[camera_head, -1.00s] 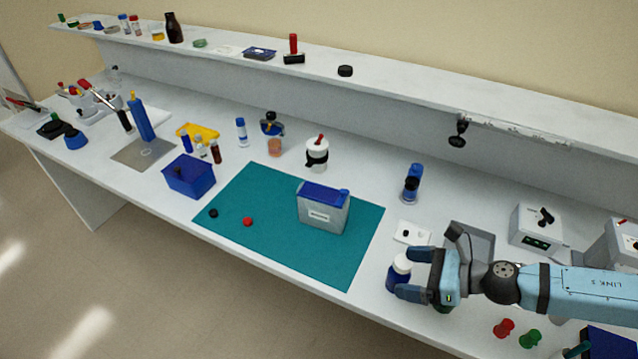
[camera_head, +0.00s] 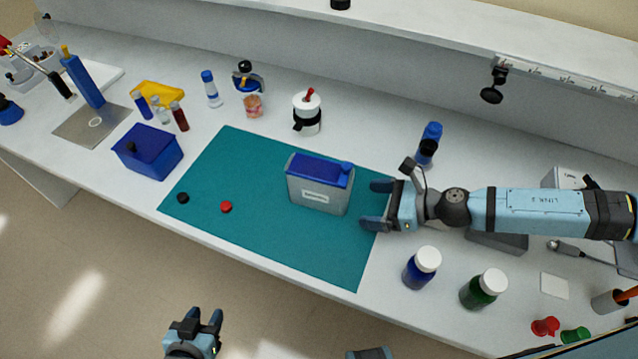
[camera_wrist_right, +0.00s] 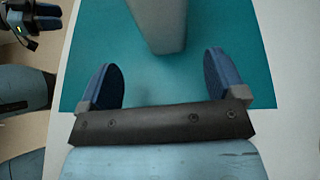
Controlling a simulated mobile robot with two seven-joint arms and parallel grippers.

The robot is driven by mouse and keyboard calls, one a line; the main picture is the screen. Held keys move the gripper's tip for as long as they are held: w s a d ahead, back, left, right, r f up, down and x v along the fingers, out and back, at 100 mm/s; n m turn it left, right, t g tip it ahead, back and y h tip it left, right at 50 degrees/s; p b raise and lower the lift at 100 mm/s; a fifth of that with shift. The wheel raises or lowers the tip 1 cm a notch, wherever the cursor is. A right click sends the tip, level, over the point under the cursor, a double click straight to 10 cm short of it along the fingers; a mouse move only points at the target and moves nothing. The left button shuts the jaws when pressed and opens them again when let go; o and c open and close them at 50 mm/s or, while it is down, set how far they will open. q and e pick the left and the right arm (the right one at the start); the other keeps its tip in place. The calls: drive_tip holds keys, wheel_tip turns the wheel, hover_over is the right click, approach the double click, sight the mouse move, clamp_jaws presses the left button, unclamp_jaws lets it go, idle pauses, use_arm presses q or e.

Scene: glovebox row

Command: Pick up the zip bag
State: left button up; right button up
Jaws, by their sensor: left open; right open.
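The zip bag (camera_head: 319,190) looks like a grey, box-shaped pouch with a blue top and a white label. It stands upright on the teal mat (camera_head: 250,243). My right gripper (camera_head: 377,204) is open just to the right of it, its fingers pointing at the bag's side, with a gap between. In the right wrist view the bag's grey side (camera_wrist_right: 160,22) lies just ahead of the open fingers (camera_wrist_right: 160,75). Nothing is between them. My left gripper (camera_head: 206,322) is open and empty in front of the bench's front edge; part of it shows in the right wrist view (camera_wrist_right: 32,22).
A black cap (camera_head: 183,198) and a red cap (camera_head: 227,207) lie on the mat's left part. A blue box (camera_head: 147,152) stands left of the mat. A blue jar (camera_head: 421,268) and a green jar (camera_head: 484,289) stand right, near the right arm. A white pot (camera_head: 307,112) stands behind.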

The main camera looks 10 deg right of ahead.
sight(350, 200)
drive_tip(key=x, duration=0.2)
drive_tip(key=shift+w+a+f, duration=0.1)
drive_tip(key=shift+w+a, duration=0.1)
drive_tip(key=shift+a, duration=0.1)
drive_tip(key=shift+w+a+f, duration=0.2)
drive_tip(key=shift+w+a, duration=0.1)
drive_tip(key=shift+a, duration=0.1)
drive_tip(key=x, duration=0.5)
drive_tip(key=shift+w+d+p, duration=0.15)
drive_tip(key=shift+w+p, duration=0.05)
drive_tip(key=shift+p, duration=0.15)
drive_tip(key=shift+c, duration=0.9)
drive_tip(key=c, duration=0.8)
drive_tip(key=shift+r, duration=0.1)
